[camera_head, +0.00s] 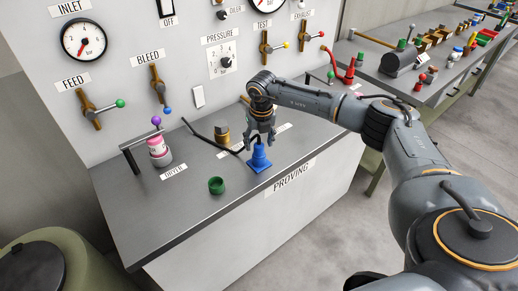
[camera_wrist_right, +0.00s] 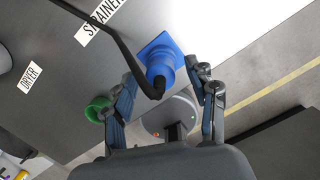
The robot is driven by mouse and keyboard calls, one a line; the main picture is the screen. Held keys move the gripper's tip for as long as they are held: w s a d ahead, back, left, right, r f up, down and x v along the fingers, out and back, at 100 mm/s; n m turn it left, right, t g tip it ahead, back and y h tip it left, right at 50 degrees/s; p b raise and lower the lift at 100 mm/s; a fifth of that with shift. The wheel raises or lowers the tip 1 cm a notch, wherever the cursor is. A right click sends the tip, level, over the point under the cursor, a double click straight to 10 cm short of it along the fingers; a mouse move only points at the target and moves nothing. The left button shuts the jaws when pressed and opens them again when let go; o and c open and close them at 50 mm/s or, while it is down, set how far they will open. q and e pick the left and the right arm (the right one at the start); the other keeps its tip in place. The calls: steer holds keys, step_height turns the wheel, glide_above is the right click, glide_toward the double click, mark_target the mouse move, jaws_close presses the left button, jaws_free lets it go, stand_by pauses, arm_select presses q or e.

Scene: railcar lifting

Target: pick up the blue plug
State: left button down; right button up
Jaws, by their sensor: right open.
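The blue plug (camera_head: 259,160) stands upright on the grey bench top near its front edge, above the PROVING label. It has a square base and a narrower top, with a black hose at its top. My right gripper (camera_head: 261,137) is directly above the plug, pointing down, its fingertips near the plug's top. In the right wrist view the plug (camera_wrist_right: 162,62) lies between and beyond the two open fingers (camera_wrist_right: 165,100), with a gap on both sides. My left gripper is not in view.
A green cup (camera_head: 216,185) stands left of the plug. A black hose (camera_head: 205,138) runs across the bench to the plug. A brass fitting (camera_head: 222,134) and a pink and white canister (camera_head: 158,152) stand farther back. The panel (camera_head: 200,55) with valves and gauges rises behind.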

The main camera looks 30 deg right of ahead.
jaws_close()
steer(key=shift+r, duration=0.1)
